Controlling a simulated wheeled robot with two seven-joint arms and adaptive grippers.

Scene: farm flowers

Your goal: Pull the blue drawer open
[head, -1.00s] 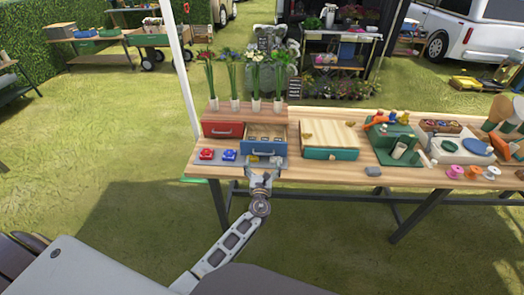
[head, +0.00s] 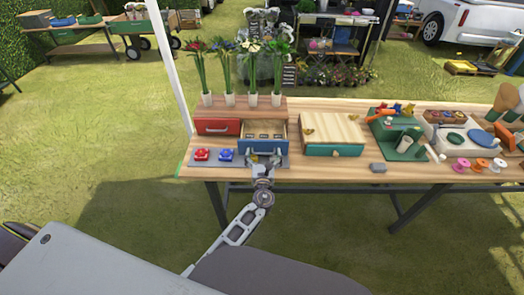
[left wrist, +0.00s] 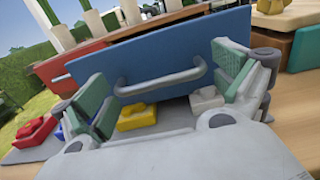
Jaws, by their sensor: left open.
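The blue drawer (head: 264,147) stands pulled out of the wooden unit on the table, and its inside shows from above. In the left wrist view its blue front (left wrist: 165,45) is close, with a grey bar handle (left wrist: 165,83) across it. My left gripper (head: 264,161) is right in front of the drawer. In the left wrist view its fingers (left wrist: 162,78) are spread wide, one toward each end of the handle, with nothing held. Whether a finger touches the handle or front cannot be told. My right gripper is not in view.
A shut red drawer (head: 218,126) is left of the blue one. Red (head: 201,155) and blue (head: 226,155) items lie on a grey mat in front. A yellow block (left wrist: 137,117) lies below the drawer front. Flower vases stand on the unit; a wooden box (head: 333,130) is to the right.

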